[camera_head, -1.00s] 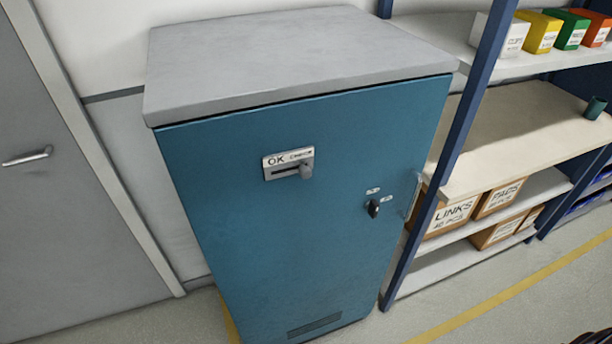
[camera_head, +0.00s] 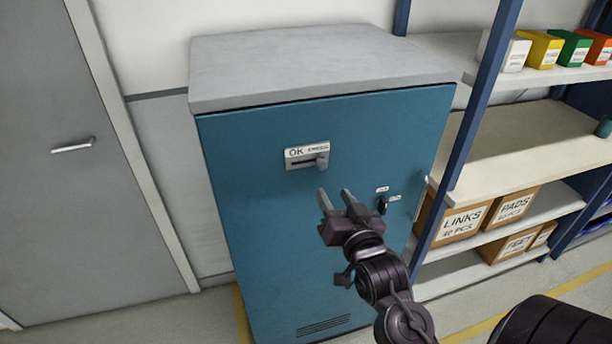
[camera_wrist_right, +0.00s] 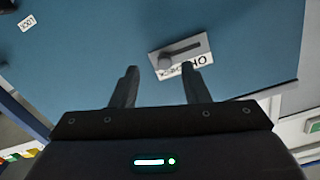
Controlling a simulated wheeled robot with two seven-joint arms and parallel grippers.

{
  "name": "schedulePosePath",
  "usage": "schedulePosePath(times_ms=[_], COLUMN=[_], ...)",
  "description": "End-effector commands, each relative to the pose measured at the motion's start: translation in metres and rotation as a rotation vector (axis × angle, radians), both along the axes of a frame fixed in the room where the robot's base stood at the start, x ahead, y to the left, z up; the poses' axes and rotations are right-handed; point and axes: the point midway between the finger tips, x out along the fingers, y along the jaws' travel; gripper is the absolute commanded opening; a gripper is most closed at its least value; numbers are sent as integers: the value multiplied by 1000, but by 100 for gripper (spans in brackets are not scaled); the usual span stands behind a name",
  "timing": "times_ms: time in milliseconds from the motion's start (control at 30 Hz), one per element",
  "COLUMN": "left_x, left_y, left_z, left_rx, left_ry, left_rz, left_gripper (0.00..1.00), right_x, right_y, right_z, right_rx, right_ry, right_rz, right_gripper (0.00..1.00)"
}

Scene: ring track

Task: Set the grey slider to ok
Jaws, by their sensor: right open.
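The grey slider (camera_head: 322,161) is a small knob at the right end of a slot in a pale plate (camera_head: 301,164) on the front of a blue-green cabinet (camera_head: 262,215). The plate reads "OK" at its left end; the word at its right end is too small to read surely. My right gripper (camera_head: 334,193) is open and empty, just below the plate and apart from the knob. In the right wrist view the knob (camera_wrist_right: 165,63) lies ahead of the open fingers (camera_wrist_right: 158,85), and the plate appears upside down. My left gripper is not in view.
A key switch (camera_head: 382,204) with small labels sits on the cabinet door, right of my gripper. A blue-framed shelf (camera_head: 490,150) with cartons stands close on the right. A grey door (camera_head: 60,200) is on the left. The cabinet front around the plate is clear.

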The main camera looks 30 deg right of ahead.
Motion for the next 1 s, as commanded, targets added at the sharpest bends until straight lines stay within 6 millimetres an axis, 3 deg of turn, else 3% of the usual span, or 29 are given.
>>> schedulePosePath(times_ms=[67, 200, 600, 1000], left_x=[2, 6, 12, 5], left_y=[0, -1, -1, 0], left_z=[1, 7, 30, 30], left_rx=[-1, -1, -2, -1], left_ry=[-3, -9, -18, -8], left_rz=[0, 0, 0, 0], left_gripper=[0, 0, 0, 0], right_x=[-3, 5, 61, 71], right_y=[-2, -5, -18, -20], right_z=[16, 24, 24, 21], right_rx=[2, 2, 1, 2], right_ry=[-29, -41, -39, -38], right_rz=[-7, -9, -8, -8], right_gripper=[42, 42, 42, 42])
